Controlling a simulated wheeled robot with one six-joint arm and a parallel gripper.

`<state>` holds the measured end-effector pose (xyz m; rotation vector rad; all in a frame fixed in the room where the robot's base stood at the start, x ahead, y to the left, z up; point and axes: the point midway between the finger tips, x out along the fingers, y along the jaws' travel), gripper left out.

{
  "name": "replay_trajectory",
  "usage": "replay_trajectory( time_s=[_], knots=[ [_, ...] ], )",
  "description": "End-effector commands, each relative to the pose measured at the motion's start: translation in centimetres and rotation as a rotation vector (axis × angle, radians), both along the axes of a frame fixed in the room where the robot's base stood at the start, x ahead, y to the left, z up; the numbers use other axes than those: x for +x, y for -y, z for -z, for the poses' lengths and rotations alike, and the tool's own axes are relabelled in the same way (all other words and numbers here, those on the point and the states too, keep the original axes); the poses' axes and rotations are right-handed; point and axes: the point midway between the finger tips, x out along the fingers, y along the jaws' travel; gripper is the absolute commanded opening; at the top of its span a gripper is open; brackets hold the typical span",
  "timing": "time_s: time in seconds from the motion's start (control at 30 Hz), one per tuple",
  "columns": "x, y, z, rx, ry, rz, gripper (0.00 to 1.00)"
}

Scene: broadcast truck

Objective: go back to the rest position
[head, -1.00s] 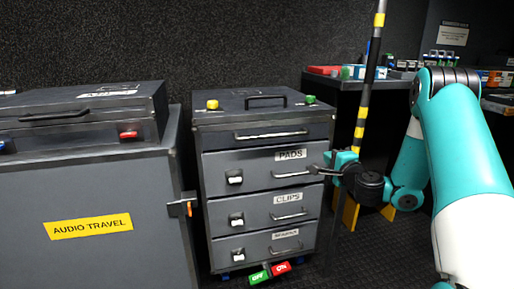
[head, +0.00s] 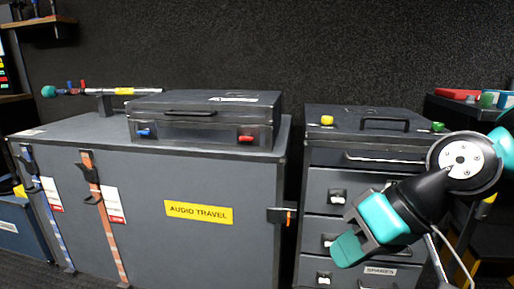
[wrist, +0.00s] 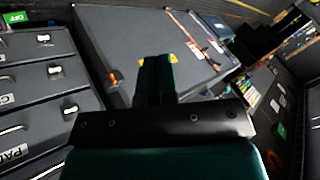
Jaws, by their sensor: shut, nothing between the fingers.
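My gripper (head: 350,246) is in the right part of the head view, in front of the grey drawer cabinet (head: 312,215). It is shut and empty, with its teal fingers pointing down and to the left. It hides part of the drawer fronts. In the wrist view the closed fingers (wrist: 154,78) point toward the large grey audio travel case (wrist: 120,30), apart from it. That case also stands at the left and middle of the head view (head: 150,235).
A smaller black case (head: 205,118) with red and blue latches lies on the travel case. A microphone boom (head: 125,91) rests behind it. A dark table (head: 440,112) with boxes stands at the right. Dark floor shows at the lower left.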

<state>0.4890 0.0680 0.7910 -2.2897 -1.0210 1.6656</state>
Motion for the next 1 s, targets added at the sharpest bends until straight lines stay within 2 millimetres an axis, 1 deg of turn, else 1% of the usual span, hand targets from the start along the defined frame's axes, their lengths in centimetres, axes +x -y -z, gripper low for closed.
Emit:
replay_trajectory(
  time_s=[0.03, 0.1, 0.23, 0.27, 0.3, 0.47, 0.57, 0.67, 0.7, 0.77, 0.8, 1.0],
  knots=[
    [-2.1, 0.0, -0.2, -0.059, -0.004, -0.057, 0.00],
    [-4.7, 0.5, -0.2, -0.141, -0.023, -0.121, 0.00],
    [-9.0, 2.1, -0.3, -0.281, -0.057, -0.218, 0.00],
    [-9.3, 2.3, -1.2, -0.294, -0.065, -0.224, 0.00],
    [-9.0, 2.3, -2.6, -0.289, -0.067, -0.216, 0.00],
    [-8.9, 2.3, -6.3, -0.286, -0.069, -0.214, 0.00],
    [-8.9, 2.2, -9.0, -0.286, -0.068, -0.214, 0.00],
    [-8.9, 2.2, -12.4, -0.285, -0.069, -0.213, 0.00],
    [-8.9, 2.2, -13.9, -0.285, -0.069, -0.213, 0.00],
    [-8.9, 2.2, -16.3, -0.284, -0.068, -0.213, 0.00],
    [-8.9, 2.2, -17.9, -0.284, -0.068, -0.213, 0.00],
    [-8.9, 2.2, -25.2, -0.284, -0.068, -0.213, 0.00]
  ],
)
